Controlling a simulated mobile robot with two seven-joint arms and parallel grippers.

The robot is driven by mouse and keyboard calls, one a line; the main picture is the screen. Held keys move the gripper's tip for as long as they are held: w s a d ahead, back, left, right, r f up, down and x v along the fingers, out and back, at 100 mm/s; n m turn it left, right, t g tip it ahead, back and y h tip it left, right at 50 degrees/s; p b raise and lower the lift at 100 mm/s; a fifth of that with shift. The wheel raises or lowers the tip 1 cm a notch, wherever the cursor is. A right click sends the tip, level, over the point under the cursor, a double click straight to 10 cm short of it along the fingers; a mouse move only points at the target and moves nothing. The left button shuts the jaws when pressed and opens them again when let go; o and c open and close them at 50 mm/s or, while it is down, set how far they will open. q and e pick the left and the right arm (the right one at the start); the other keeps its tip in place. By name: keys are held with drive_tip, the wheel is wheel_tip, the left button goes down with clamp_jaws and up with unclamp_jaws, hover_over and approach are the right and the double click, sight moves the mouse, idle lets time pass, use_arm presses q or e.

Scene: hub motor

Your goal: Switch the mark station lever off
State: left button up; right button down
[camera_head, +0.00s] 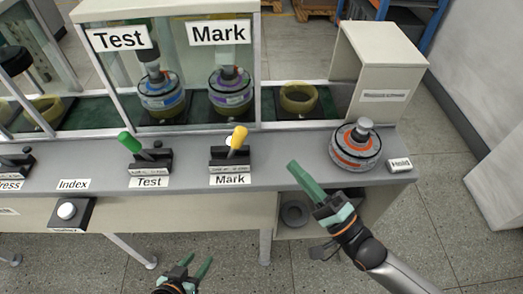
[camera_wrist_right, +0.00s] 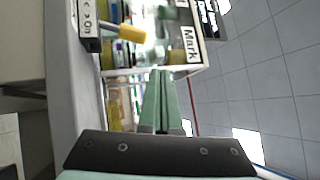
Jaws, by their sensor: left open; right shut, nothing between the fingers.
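The Mark station lever (camera_head: 237,138) has a yellow handle on a black base (camera_head: 230,160), above the Mark label on the bench's front ledge. Its handle stands up from the base, tilted slightly right in the head view. In the right wrist view the yellow handle (camera_wrist_right: 128,32) is at the upper left, beside its base (camera_wrist_right: 88,18) with "On" lettering. My right gripper (camera_head: 292,165) is shut and empty, to the right of the lever and apart from it. Its green fingers (camera_wrist_right: 157,75) point forward in the wrist view. My left gripper (camera_head: 197,262) is open and empty, low in front of the bench.
A green Test lever (camera_head: 129,142) stands left of the Mark lever. A motor with an orange ring (camera_head: 356,146) sits on the ledge beyond my right gripper. Behind clear panels are motors at Test (camera_head: 160,98) and Mark (camera_head: 231,94). An Index button (camera_head: 67,210) is at left.

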sight(235, 146)
use_arm(q)
drive_tip(key=shift+s+d, duration=0.25)
use_arm(e)
drive_tip(key=f+m+h, duration=0.1)
drive_tip(key=f+m, duration=0.1)
drive_tip(key=f, duration=0.1)
drive_tip(key=d+f+m+h, duration=0.1)
drive_tip(key=m, duration=0.1)
drive_tip(key=shift+s+f+h, duration=0.3)
drive_tip(key=shift+s+f, duration=0.05)
drive_tip(key=shift+f, duration=0.05)
drive_tip(key=shift+w+a, duration=0.1)
drive_tip(key=shift+w, duration=0.05)
drive_tip(key=x, duration=0.9)
drive_tip(key=a, duration=0.1)
drive_tip(key=w+a+r+p, duration=0.1)
drive_tip(key=a, duration=0.1)
drive_tip(key=shift+r, duration=0.1)
use_arm(q)
drive_tip(key=shift+s+a+r, duration=0.1)
drive_tip(key=shift+s+a, duration=0.2)
drive_tip(key=shift+s, duration=0.05)
use_arm(e)
drive_tip(key=shift+w+a+r, duration=0.1)
drive_tip(key=shift+a+r, duration=0.05)
drive_tip(key=shift+a, duration=0.45)
